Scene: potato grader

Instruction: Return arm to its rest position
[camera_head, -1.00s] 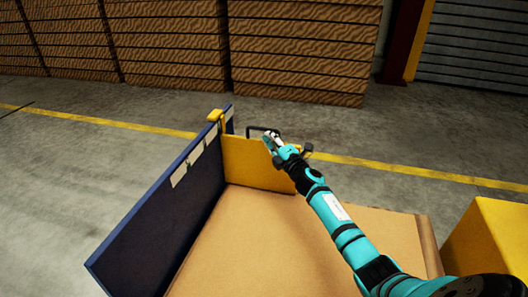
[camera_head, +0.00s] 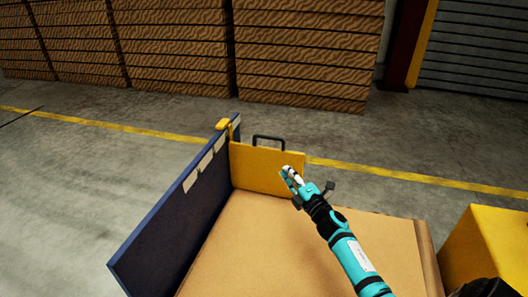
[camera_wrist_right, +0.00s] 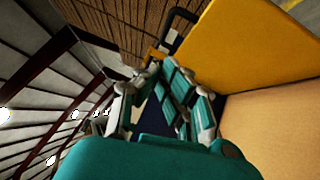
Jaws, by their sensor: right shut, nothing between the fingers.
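My right gripper (camera_head: 289,176) is at the end of the teal arm, above the far end of the tan bed (camera_head: 275,235) in the head view. It is in front of the yellow end gate (camera_head: 262,165), which has a black handle (camera_head: 268,139) on its top edge. In the right wrist view the fingers of the right gripper (camera_wrist_right: 150,75) are shut with nothing between them. The gate's yellow face (camera_wrist_right: 250,45) and its dark handle (camera_wrist_right: 175,22) lie beyond them, apart from the fingers. My left gripper is not in view.
A blue side wall (camera_head: 180,225) with a yellow latch (camera_head: 223,124) on its top edge bounds the bed at left. A yellow box (camera_head: 490,245) stands at right. Stacked wooden crates (camera_head: 300,55) are at the back. Concrete floor lies between.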

